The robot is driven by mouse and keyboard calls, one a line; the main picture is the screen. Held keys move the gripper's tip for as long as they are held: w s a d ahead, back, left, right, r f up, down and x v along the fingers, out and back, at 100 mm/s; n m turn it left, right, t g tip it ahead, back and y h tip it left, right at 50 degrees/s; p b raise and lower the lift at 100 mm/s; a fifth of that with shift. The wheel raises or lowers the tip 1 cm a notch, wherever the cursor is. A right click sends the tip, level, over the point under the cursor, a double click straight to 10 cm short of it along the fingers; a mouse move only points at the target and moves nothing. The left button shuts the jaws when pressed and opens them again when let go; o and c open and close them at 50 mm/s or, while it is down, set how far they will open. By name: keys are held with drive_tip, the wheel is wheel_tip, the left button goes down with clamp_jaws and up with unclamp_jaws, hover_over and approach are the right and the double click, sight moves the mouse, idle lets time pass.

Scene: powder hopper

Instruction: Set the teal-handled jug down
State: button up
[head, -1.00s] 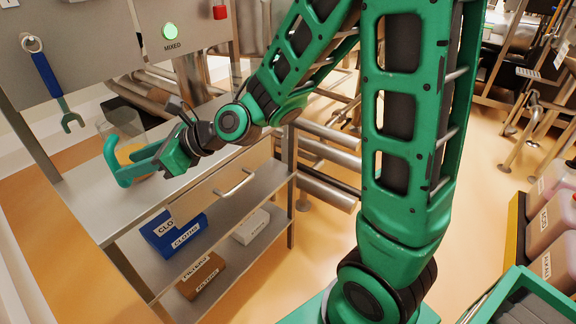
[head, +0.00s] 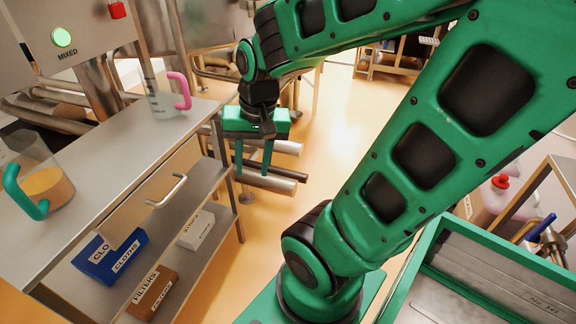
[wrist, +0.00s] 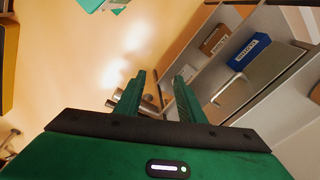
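The teal-handled jug (head: 47,180) stands upright on the steel bench top at the left in the head view. It is clear, with orange-yellow powder inside and its teal handle (head: 22,194) on the near left side. My gripper (head: 253,172) hangs pointing down beyond the bench's right side, well apart from the jug. Its two fingers are spread with nothing between them. The wrist view shows the same empty, parted fingers (wrist: 158,100). The jug does not show in the wrist view.
A pink-handled jug (head: 163,95) stands at the bench's far end. The bench top (head: 130,150) between the jugs is clear. Below are a drawer handle (head: 168,190), a blue cloths box (head: 110,258), a brown filters box (head: 152,290) and a white box (head: 195,230). Steel pipes (head: 270,182) lie behind my gripper.

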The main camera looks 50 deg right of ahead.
drive_tip(key=s+d+r+n+g, duration=0.1)
drive_tip(key=s+d, duration=0.3)
drive_tip(key=s, duration=0.4)
drive_tip(key=shift+s+r+n+g, duration=0.15)
drive_tip(key=shift+s+n+g, duration=0.2)
drive_tip(key=shift+n+g, duration=0.3)
drive_tip(key=shift+s+d, duration=0.1)
